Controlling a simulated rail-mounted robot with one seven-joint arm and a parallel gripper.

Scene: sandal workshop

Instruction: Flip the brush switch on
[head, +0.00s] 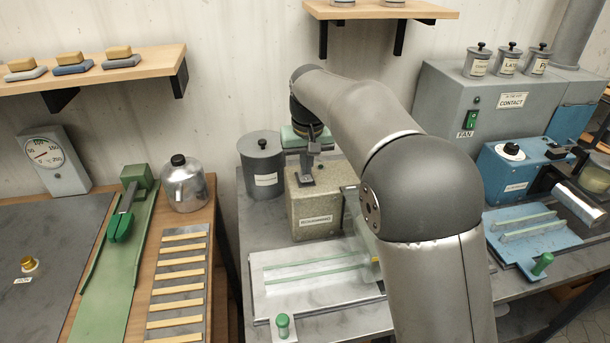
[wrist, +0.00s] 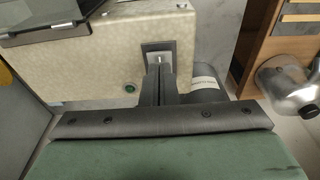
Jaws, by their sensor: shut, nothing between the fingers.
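The beige machine box (head: 318,205) stands on the grey bench in the middle of the head view, with a small label on its front. In the wrist view the beige box (wrist: 100,60) shows a dark switch plate with a small pale toggle (wrist: 158,58), which I take to be the brush switch. A round green lamp or button (wrist: 130,87) sits on the same face. My gripper (head: 306,178) is shut and empty, over the top of the box. In the wrist view its fingertips (wrist: 159,70) are right by the toggle; I cannot tell if they touch. The toggle's position is unclear.
A grey lidded canister (head: 262,170) stands close to the left of the box. A plate with pale green rails (head: 290,290) lies in front. A grey cabinet (head: 430,100) with a green FAN switch (head: 471,119) and a blue machine (head: 510,170) stand to the right.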

